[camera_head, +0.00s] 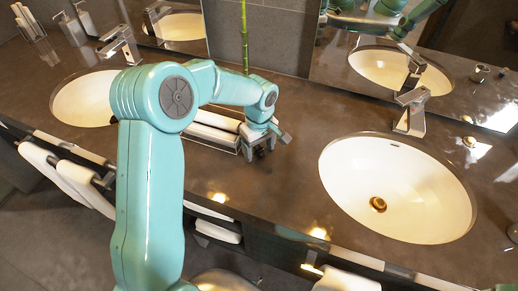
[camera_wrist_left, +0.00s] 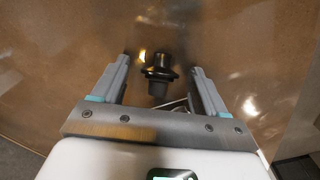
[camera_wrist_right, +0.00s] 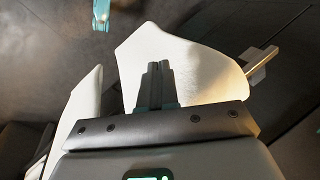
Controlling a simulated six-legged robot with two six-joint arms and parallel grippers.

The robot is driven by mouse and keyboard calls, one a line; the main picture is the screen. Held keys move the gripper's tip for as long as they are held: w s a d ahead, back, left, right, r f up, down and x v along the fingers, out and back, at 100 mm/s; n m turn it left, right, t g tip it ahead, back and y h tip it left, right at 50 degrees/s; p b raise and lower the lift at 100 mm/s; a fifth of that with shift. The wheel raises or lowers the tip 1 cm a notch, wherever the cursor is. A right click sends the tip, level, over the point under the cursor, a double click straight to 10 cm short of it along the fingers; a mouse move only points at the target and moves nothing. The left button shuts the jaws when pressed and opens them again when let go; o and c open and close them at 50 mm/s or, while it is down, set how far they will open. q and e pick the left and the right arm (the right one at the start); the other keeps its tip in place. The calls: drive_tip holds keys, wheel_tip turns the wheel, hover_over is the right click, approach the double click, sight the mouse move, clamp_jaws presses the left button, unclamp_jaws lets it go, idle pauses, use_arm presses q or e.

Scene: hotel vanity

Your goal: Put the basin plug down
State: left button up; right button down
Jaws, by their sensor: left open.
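A small dark plug (camera_wrist_left: 158,72) with a wide collar shows in the left wrist view against the brown counter. My left gripper (camera_wrist_left: 161,66) is open, with a finger on either side of the plug and a gap to each. In the head view my left gripper (camera_head: 259,151) is low over the counter, between the two basins, beside a tray of rolled white towels; I cannot make out the plug there.
The right basin (camera_head: 345,180) has a gold drain (camera_head: 378,204) and a tap (camera_head: 411,111). The left basin (camera_head: 82,101) is partly behind my arm. The towel tray (camera_head: 213,139) and a green stalk (camera_head: 244,40) stand mid-counter. White towels (camera_wrist_right: 190,60) hang near my right gripper.

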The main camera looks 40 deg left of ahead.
use_arm(q)
drive_tip(key=c, duration=1.2)
drive_tip(key=shift+c, duration=0.2)
drive_tip(key=shift+r, duration=0.15)
